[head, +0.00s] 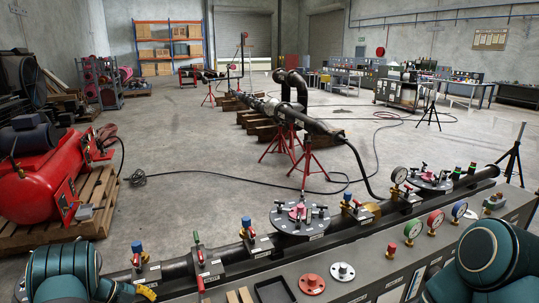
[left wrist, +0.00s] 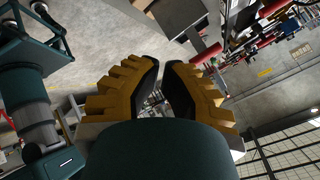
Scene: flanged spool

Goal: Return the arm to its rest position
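My left gripper (head: 147,293) shows only as a bit of yellow finger at the bottom left of the head view, by the near side of the black pipe. In the left wrist view, my left gripper (left wrist: 162,64) has two yellow ribbed fingers with black pads. A narrow gap runs between the pads and I see nothing held in it. My right arm's teal links (head: 490,262) fill the bottom right corner of the head view; its gripper is outside the frame.
A grey bench (head: 375,272) carries a red flange (head: 312,284), a white flange (head: 341,271) and a black tray (head: 274,291). Behind them runs a long black pipe (head: 336,230) with valves and gauges. A red compressor (head: 40,185) stands at left. Open floor lies beyond the pipe.

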